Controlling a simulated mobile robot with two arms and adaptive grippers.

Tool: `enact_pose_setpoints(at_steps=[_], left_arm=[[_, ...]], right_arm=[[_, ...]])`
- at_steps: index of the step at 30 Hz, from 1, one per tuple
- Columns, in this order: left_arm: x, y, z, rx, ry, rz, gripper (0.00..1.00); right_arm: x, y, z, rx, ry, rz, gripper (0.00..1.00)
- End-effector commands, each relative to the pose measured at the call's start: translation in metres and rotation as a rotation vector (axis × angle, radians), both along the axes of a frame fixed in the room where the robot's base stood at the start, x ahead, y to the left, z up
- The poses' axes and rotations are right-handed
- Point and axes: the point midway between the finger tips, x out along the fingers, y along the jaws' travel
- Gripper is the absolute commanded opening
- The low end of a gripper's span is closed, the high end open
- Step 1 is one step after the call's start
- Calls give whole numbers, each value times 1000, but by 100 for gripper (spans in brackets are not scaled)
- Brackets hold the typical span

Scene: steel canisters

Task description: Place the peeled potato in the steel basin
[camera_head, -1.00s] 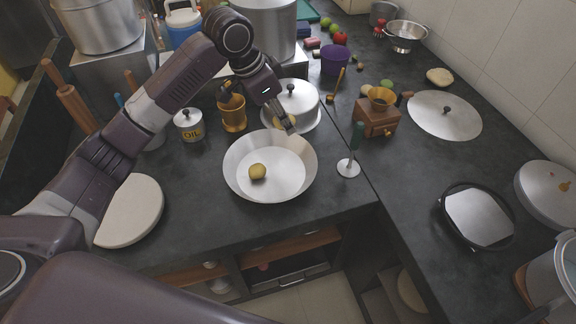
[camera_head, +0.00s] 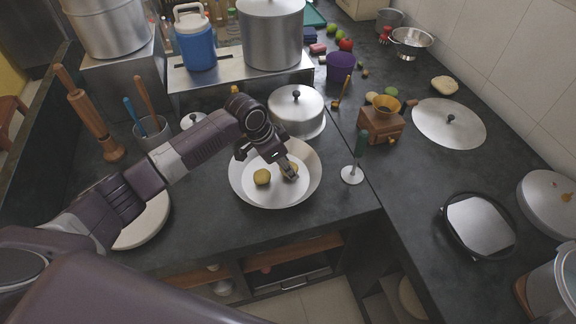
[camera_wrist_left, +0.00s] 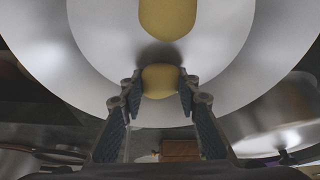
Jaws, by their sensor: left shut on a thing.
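The steel basin (camera_head: 277,197) is wide and shallow and stands on the dark counter near its front edge. One yellow-brown potato (camera_head: 262,177) lies inside it, and it also shows in the wrist view (camera_wrist_left: 167,16). My left gripper (camera_head: 289,172) reaches down over the right part of the basin. In the wrist view its fingers (camera_wrist_left: 159,84) are shut on a second yellow potato (camera_wrist_left: 161,80), over the basin (camera_wrist_left: 105,50). This held potato is mostly hidden by the gripper in the head view. I cannot tell if it touches the basin floor. My right gripper is not in view.
A lidded steel pot (camera_head: 296,112) stands just behind the basin. A green-handled masher (camera_head: 354,170) stands to its right, near a wooden grinder (camera_head: 381,122). A white round board (camera_head: 146,222) lies to the left. The counter in front of the basin is clear.

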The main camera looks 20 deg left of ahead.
Motion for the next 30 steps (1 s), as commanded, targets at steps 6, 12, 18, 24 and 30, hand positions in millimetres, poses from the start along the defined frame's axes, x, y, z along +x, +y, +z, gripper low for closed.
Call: enact_pose_setpoints(at_steps=[6,12,18,24,30], left_arm=[[0,0,0,-1,-1,0,0],[0,0,-2,0,0,0,42],[0,0,-2,0,0,0,47],[0,0,2,0,-2,-1,47],[-7,10,31,1,-5,0,47]], right_arm=[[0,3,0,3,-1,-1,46],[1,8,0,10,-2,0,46],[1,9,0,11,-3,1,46],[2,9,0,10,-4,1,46],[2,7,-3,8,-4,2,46]])
